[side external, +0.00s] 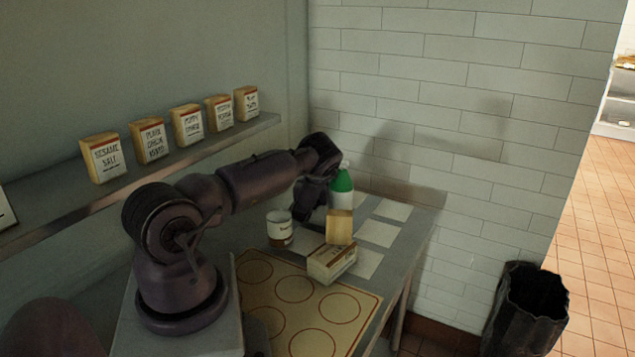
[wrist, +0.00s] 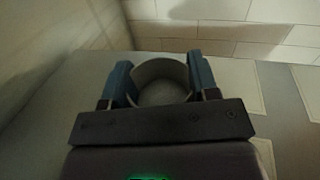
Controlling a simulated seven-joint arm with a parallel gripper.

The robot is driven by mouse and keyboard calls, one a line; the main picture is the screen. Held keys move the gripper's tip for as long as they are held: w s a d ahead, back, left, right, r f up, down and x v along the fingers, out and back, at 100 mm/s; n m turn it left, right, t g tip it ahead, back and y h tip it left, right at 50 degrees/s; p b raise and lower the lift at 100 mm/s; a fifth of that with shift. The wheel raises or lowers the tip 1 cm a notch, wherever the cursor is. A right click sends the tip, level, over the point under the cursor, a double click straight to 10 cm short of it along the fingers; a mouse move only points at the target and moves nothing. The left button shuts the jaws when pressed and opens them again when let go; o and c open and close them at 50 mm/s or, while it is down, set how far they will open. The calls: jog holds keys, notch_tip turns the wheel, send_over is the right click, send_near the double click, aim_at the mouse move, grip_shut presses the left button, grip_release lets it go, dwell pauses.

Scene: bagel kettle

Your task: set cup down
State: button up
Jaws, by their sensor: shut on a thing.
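A white cup (side external: 279,218) with a brown lower band and dark lettering is upright at the back left of the grey table (side external: 420,222). My gripper (side external: 298,212) is beside it in the side view, pointing down. In the wrist view the cup (wrist: 160,72) sits between the two blue fingers of my gripper (wrist: 163,88), which are shut on it. I look into its open top and see a plain grey inside. I cannot tell whether its base touches the table.
A green bottle (side external: 342,188), a tan box (side external: 339,228) and a lying box (side external: 331,263) stand right of the cup. White cards (side external: 376,233) lie beyond them. A cream mat with circles (side external: 350,290) lies in front. A shelf (side external: 230,134) with several boxes runs along the left wall.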

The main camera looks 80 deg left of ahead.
jog(key=shift+f, duration=0.6)
jog(key=o, duration=1)
